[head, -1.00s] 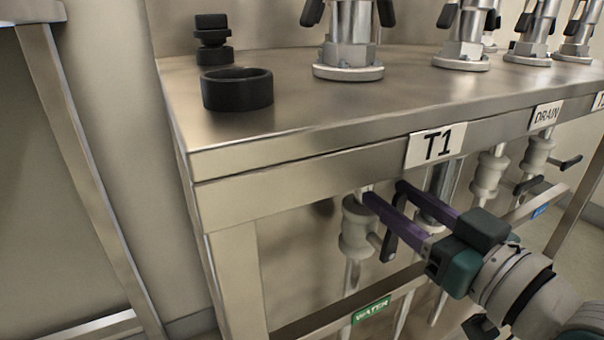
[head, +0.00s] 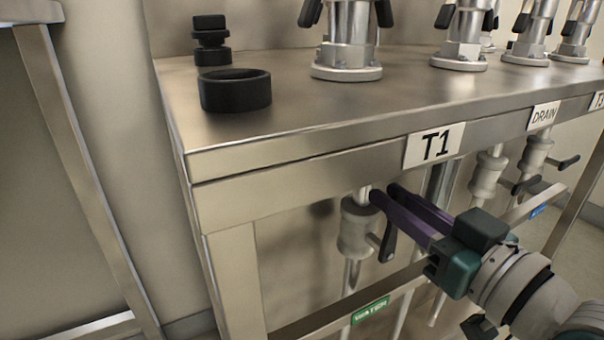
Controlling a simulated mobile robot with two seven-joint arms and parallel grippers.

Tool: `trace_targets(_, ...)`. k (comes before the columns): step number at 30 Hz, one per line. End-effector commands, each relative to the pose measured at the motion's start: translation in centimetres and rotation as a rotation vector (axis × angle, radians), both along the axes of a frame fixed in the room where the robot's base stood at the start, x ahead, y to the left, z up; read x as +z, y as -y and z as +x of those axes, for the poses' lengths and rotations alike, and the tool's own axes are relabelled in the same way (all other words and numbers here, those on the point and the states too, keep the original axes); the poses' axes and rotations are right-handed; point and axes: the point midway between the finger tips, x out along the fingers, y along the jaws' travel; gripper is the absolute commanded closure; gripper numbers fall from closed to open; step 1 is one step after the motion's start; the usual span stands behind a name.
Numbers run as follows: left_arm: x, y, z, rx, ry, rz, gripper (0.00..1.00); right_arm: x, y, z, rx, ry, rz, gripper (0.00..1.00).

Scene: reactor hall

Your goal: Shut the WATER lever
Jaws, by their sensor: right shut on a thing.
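The WATER valve (head: 356,228) is a pale grey body on a vertical pipe under the bench's front edge, above the green WATER label (head: 370,311). Its black lever (head: 389,243) shows hanging downward just right of the body; its upper part is hidden behind a finger. My right gripper (head: 384,192) reaches in from the right with two purple fingers, close together and shut on the lever beside the valve. The exact contact is hidden. My left gripper is not in view.
The steel bench (head: 300,125) overhangs the valves; its T1 label (head: 434,147) is above my fingers. More valves with black levers, including the DRAIN one (head: 536,153), stand to the right. A black ring (head: 235,90) sits on top. A lower rail (head: 410,280) runs below.

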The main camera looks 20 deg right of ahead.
Motion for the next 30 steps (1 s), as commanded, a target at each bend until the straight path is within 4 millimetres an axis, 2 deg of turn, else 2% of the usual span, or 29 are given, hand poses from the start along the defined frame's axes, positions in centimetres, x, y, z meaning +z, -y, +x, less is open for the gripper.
trace_targets(22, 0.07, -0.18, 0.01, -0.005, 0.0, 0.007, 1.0, 0.04, -0.04, 0.0, 0.0, 0.0, -0.005, 1.0)
trace_targets(30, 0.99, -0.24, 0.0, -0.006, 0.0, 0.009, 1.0, 0.22, -0.77, -0.04, 0.0, 0.008, -0.089, 1.0)
